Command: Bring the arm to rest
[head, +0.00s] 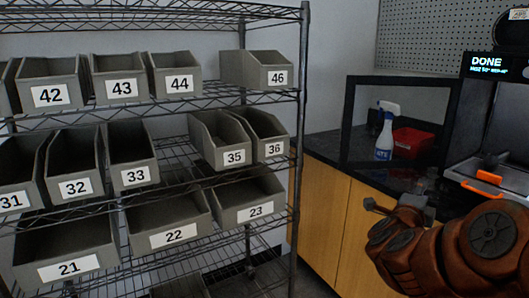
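My arm, with orange-brown links and dark round joint caps, reaches in from the lower right of the head view. My gripper (398,202) is the small grey-black part beyond the links, in front of the dark counter and close to its front edge in the picture. It is partly hidden by my own arm and too small to tell open from shut. I see nothing clearly held in it.
A wire shelf rack (304,120) with numbered grey bins fills the left. A dark counter (330,146) on wooden cabinets holds a spray bottle (384,140), a red bin (413,142) and a machine with a "DONE" screen (492,66). Floor shows between rack and cabinets.

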